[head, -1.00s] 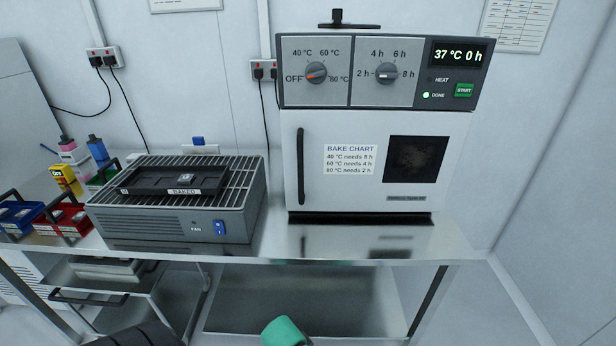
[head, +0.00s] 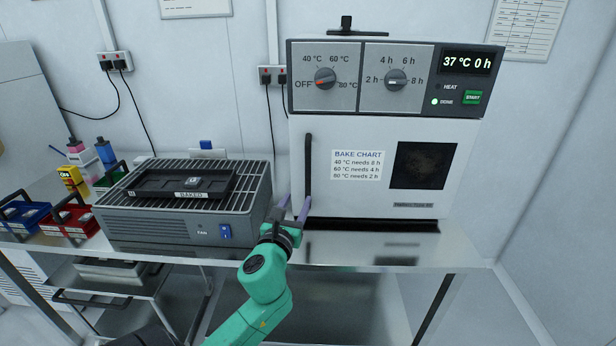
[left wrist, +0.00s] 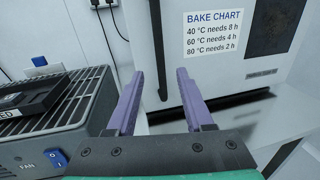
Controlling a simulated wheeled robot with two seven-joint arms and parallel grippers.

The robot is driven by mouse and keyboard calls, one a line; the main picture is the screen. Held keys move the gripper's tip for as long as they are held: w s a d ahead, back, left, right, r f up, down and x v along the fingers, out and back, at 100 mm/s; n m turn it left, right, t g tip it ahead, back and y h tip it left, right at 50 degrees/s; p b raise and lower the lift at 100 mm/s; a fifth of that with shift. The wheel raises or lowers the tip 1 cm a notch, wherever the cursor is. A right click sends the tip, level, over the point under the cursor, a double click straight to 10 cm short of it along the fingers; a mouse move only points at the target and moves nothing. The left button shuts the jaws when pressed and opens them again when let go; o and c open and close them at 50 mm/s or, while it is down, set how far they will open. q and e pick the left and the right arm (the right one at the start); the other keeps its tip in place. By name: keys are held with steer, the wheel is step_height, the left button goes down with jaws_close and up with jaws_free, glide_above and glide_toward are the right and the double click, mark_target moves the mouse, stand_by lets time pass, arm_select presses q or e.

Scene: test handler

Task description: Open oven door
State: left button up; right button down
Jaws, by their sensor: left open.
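The white oven (head: 370,205) stands on the metal bench with its door closed. Its black vertical door handle (head: 308,165) is on the left side of the door, and part of it shows in the left wrist view (left wrist: 160,50). My left gripper (head: 294,203) is open, with its two purple fingers pointing up at the lower end of the handle. In the left wrist view the handle's lower end appears between the two fingers (left wrist: 158,100), farther off; I cannot tell any contact. My right gripper is not in view.
A grey fan unit (head: 160,229) bearing a black tray (head: 150,184) labelled BAKED stands close left of my left gripper. The oven's control panel (head: 425,78) has two dials and a display of 37 °C 0 h. Red (head: 72,228) and blue bins are at the far left.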

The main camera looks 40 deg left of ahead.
mark_target(307, 179)
arm_select(q)
steer(key=p+x, duration=0.1)
steer(key=x, duration=1.1)
steer(key=shift+w+a, duration=0.1)
steer(key=shift+w, duration=0.1)
jaws_close()
steer(key=shift+s, duration=0.1)
stand_by(0.5)
